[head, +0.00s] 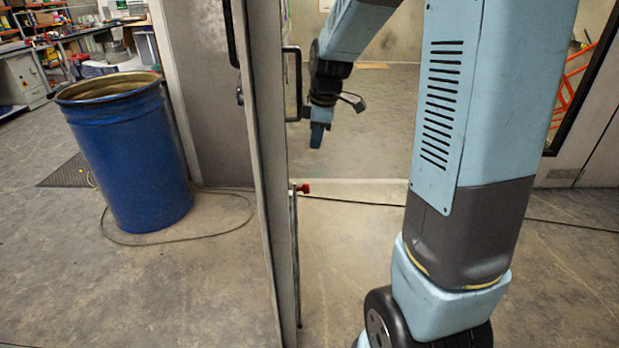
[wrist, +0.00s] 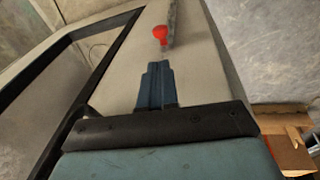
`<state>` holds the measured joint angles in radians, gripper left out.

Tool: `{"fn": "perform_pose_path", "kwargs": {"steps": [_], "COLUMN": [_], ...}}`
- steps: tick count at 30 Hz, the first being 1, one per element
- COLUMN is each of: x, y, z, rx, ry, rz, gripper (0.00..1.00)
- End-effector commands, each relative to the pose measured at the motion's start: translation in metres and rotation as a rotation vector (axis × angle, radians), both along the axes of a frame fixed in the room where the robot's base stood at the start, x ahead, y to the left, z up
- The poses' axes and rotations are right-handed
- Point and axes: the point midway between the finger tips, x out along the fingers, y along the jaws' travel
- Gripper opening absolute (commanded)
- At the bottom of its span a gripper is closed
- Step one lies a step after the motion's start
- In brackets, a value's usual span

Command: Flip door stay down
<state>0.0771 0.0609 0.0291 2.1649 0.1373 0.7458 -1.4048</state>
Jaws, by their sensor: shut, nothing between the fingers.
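The door (head: 265,150) stands open, seen nearly edge-on in the head view. The door stay is a thin bar (head: 294,250) along the door's right face, with a red knob (head: 303,188) at its upper end. In the wrist view the red knob (wrist: 160,34) lies just beyond the fingertips, with the grey bar (wrist: 172,22) beside it. My gripper (head: 317,138) is shut and empty, pointing down above the knob and apart from it in the head view. Its blue fingers also show in the wrist view (wrist: 155,85).
Black handles (head: 292,85) stick out from the door near my gripper. A blue drum (head: 130,155) stands left of the door, with a cable on the floor around it.

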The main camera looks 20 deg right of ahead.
Motion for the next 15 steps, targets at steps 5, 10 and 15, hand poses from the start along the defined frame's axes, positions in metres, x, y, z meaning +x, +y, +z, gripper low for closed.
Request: {"fn": "perform_pose_path", "kwargs": {"steps": [5,10,15], "x": [0.000,0.000,0.002], "y": [0.000,0.000,0.001], "z": [0.000,-0.001,-0.012], "rx": [-0.001,0.000,0.000], "ry": [0.000,0.001,0.002], "rz": [0.003,0.002,0.002], "gripper": [0.00,0.00,0.00]}}
